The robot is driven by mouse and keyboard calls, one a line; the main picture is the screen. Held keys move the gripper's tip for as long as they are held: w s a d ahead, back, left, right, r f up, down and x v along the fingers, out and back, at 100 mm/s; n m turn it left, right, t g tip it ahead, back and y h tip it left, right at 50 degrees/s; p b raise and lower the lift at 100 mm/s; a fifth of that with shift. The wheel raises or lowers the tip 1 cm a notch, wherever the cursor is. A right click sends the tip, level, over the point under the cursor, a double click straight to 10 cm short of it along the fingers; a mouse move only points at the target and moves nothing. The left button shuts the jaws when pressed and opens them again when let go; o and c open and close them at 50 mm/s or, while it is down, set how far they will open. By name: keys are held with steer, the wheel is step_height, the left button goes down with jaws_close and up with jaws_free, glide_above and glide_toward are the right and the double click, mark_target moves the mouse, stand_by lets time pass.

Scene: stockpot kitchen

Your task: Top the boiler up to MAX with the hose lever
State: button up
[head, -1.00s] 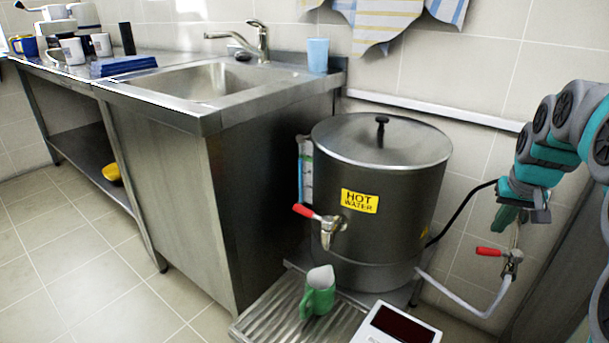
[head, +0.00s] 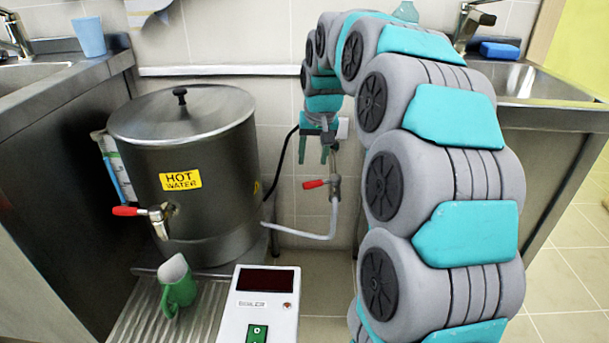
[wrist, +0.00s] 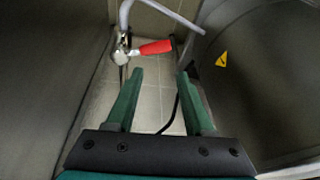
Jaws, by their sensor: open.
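The boiler (head: 215,140) is a steel stockpot with a lid, a "HOT WATER" label and a red-handled front tap (head: 150,213). A sight gauge (head: 115,165) stands on its left side; its level and marks are too small to read. The hose lever (head: 314,184) is a red handle on a metal valve right of the boiler, with a pale hose (head: 305,236) running to the boiler's base. My gripper (head: 327,155) is open and empty, pointing down just above the lever. In the wrist view the red lever (wrist: 155,48) lies beyond the fingertips (wrist: 160,78), not between them.
A white control box (head: 258,305) with a dark display stands in front. Steel counters (head: 540,115) flank both sides. A black cable (head: 283,160) runs behind the gripper.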

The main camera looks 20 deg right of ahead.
mark_target(318, 181)
steer(key=shift+w+d+f+m+g+b, duration=0.1)
steer(key=shift+d+f+m+g+b, duration=0.15)
steer(key=shift+f+m, duration=1.6)
steer(key=shift+w+d+f+m+g+b, duration=0.15)
steer(key=shift+d+f+m+b, duration=0.35)
steer(key=shift+m, duration=2.5)
steer(key=shift+w+d+f+m+g+b, duration=0.1)
steer(key=shift+d+f+m+g+b, duration=0.1)
steer(key=shift+f+m, duration=1.7)
steer(key=shift+r+m, duration=0.55)
steer(key=shift+r, duration=0.05)
steer(key=shift+c, duration=0.4)
jaws_close()
